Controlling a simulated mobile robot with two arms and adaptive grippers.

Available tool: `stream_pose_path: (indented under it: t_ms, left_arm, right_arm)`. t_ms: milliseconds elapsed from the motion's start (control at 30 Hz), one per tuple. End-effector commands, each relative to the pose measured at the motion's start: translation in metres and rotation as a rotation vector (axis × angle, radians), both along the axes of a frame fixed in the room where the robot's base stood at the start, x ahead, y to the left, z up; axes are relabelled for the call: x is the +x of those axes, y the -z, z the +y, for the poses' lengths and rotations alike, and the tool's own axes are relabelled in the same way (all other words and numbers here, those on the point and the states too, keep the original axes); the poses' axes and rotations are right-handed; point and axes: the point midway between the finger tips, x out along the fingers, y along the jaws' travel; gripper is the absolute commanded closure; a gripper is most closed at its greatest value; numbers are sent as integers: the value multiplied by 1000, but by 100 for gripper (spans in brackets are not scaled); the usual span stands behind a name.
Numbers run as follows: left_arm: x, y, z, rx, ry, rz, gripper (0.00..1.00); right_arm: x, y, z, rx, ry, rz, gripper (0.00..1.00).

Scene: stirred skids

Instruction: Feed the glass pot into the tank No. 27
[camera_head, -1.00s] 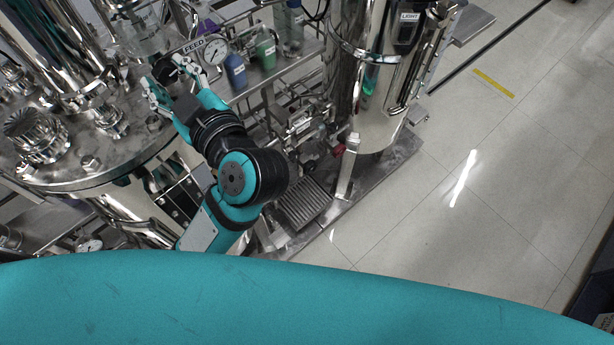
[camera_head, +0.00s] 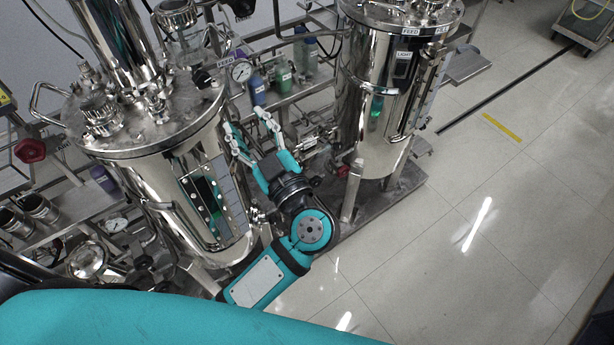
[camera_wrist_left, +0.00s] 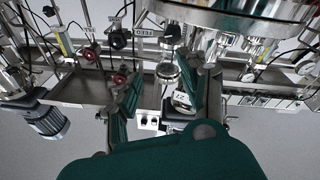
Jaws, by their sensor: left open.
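My left gripper (camera_head: 248,122) is open and empty, just right of the left steel tank (camera_head: 165,172) and in front of the shelf. It also shows open in the left wrist view (camera_wrist_left: 167,82). A white tag reading 27 (camera_wrist_left: 181,98) shows between its fingers there. A clear glass vessel (camera_head: 203,42), possibly the glass pot, stands at the back of the left tank's lid, near a FEED label (camera_head: 227,62); its base is partly hidden by fittings. I cannot read a tank number in the head view. My right gripper is not in view.
A second steel tank (camera_head: 377,110) stands to the right, with FEED and LIGHT labels. A gauge (camera_head: 241,71), a blue bottle (camera_head: 257,90) and a green bottle (camera_head: 284,80) are on the rack between the tanks.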

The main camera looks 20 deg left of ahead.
Motion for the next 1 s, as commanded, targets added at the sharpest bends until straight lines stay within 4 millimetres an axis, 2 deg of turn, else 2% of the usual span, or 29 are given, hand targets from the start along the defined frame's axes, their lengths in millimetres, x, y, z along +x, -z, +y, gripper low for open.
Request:
stream_pose_path:
  t_ms: [200,367,500,1000]
  left_arm:
    - [24,31,-17,155,99,-49,57]
    - [36,53,-30,233,178,-56,57]
    - [46,79,-41,294,256,-43,57]
    - [63,165,-71,401,491,55,57]
  right_arm:
    - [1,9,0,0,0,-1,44]
    - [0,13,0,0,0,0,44]
    - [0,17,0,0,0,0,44]
    - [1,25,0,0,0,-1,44]
